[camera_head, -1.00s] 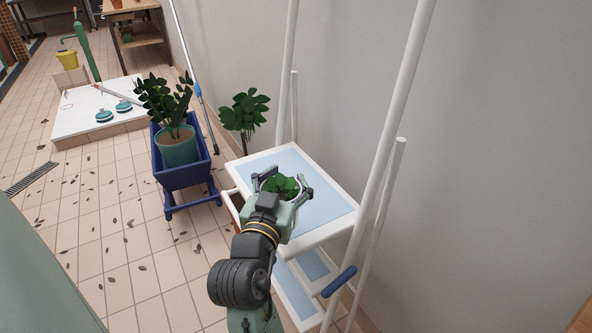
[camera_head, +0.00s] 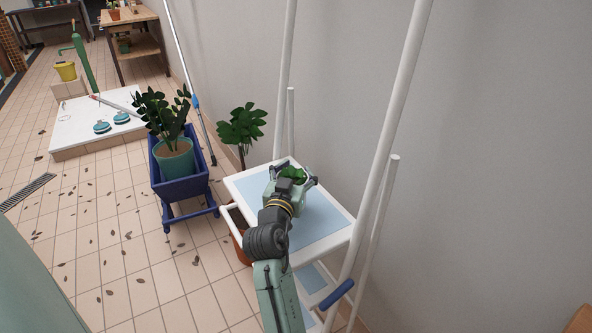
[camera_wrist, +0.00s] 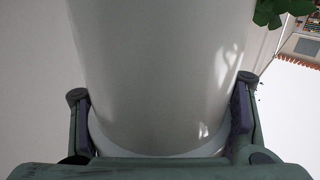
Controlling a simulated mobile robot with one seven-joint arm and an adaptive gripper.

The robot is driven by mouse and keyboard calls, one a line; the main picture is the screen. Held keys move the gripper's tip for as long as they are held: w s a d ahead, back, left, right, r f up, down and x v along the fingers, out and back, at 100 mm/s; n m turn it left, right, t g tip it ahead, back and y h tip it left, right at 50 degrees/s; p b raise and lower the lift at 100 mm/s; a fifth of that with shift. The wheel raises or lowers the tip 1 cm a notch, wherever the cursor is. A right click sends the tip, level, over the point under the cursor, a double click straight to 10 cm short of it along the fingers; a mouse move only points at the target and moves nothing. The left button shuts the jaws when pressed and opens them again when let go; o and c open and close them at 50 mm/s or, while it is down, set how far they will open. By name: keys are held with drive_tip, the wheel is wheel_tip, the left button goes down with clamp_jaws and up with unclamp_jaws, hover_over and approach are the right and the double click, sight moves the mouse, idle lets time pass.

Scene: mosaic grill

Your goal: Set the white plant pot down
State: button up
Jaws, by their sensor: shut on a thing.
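The white plant pot (camera_wrist: 155,75) fills the middle of the wrist view, between the two fingers of my gripper (camera_wrist: 160,115). My gripper is shut on it. Green leaves (camera_wrist: 272,12) show at the top right there. In the head view my gripper (camera_head: 291,178) is over the far part of the white ladder's top platform (camera_head: 318,212), which has a pale blue surface. I cannot tell whether the pot's base touches the platform.
White ladder rails (camera_head: 385,130) rise to the right of the platform, close to the wall. A blue cart (camera_head: 182,187) with a teal-potted plant stands left. Another plant (camera_head: 241,125) stands behind the platform, by the wall. The platform's near part is clear.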

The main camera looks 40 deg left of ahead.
drive_tip(key=shift+f+b, duration=0.3)
drive_tip(key=shift+f, duration=0.1)
drive_tip(key=o, duration=1.6)
drive_tip(key=shift+o, duration=0.2)
drive_tip(key=shift+r, duration=0.15)
drive_tip(key=shift+s+d, duration=0.1)
drive_tip(key=shift+s, duration=0.1)
drive_tip(key=b+v, duration=0.2)
drive_tip(key=v, duration=0.9)
drive_tip(key=shift+s+d, duration=0.15)
drive_tip(key=shift+s, duration=0.15)
